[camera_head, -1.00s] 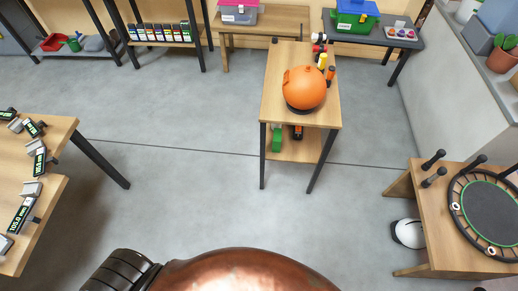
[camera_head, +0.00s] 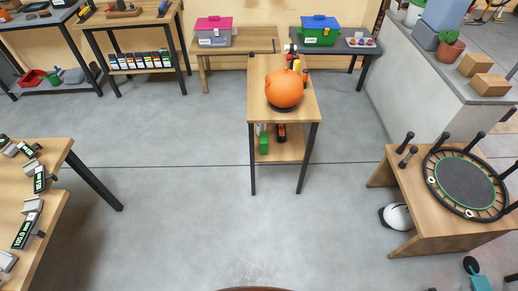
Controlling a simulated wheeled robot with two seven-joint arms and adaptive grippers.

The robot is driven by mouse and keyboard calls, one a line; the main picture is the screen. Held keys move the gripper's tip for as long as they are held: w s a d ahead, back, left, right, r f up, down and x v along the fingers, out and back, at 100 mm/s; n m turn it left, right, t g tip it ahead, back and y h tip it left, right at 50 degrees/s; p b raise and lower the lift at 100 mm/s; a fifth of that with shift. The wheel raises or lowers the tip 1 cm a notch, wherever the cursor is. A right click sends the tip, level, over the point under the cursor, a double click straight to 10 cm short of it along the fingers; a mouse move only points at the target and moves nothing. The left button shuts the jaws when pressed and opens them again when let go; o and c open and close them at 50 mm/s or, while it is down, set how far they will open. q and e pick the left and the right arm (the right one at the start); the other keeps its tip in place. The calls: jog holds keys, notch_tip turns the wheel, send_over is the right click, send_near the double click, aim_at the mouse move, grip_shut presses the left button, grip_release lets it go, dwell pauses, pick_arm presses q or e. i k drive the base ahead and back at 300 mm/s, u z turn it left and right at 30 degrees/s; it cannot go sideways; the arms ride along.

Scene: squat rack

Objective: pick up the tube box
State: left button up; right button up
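No thing in view can be told for sure as the tube box. A grey box with a pink lid (camera_head: 213,38) and a pale label stands on the wooden table at the back. A green box with a blue lid (camera_head: 319,38) and a label stands on the dark table to its right. Both are upright with their lids on. A row of small labelled boxes (camera_head: 140,61) stands on a shelf at the back left. Neither of my grippers is in view.
A narrow wooden table (camera_head: 258,92) stands mid-floor with an orange ball-like object (camera_head: 284,88) on it. Tables flank the left and right; the right one holds a small trampoline (camera_head: 465,184). A white helmet-like object (camera_head: 397,216) is beside it. The near grey floor (camera_head: 200,215) is clear.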

aim_at(263, 137)
jog(key=z, duration=0.7)
jog(key=i, duration=1.35)
jog(key=u, duration=0.55)
